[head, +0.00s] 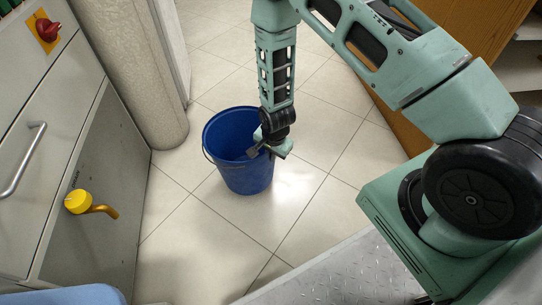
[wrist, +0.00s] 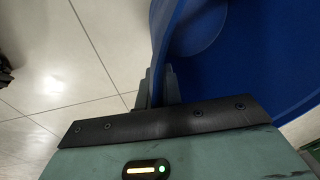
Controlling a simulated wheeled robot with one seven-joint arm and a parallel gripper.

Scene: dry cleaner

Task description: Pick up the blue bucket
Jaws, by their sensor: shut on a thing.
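The blue bucket (head: 245,178) stands upright on the tiled floor in the middle of the head view. It has a thin wire handle hanging at its left side. My gripper (head: 266,148) reaches down from above to the bucket's right rim. In the wrist view the bucket (wrist: 245,65) fills the right side, and my gripper (wrist: 158,88) is shut on its wall, with the fingers on either side of it. The finger tips are partly hidden by the rim and the gripper body. I cannot tell for certain whether the bucket's base touches the floor.
A grey cabinet (head: 90,225) with a red knob (head: 47,29) and a yellow tap-like fitting (head: 88,204) stands at the left. A pale round column (head: 140,70) rises behind it. A wooden unit (head: 470,35) stands at the right. The tiled floor (head: 200,240) around the bucket is clear.

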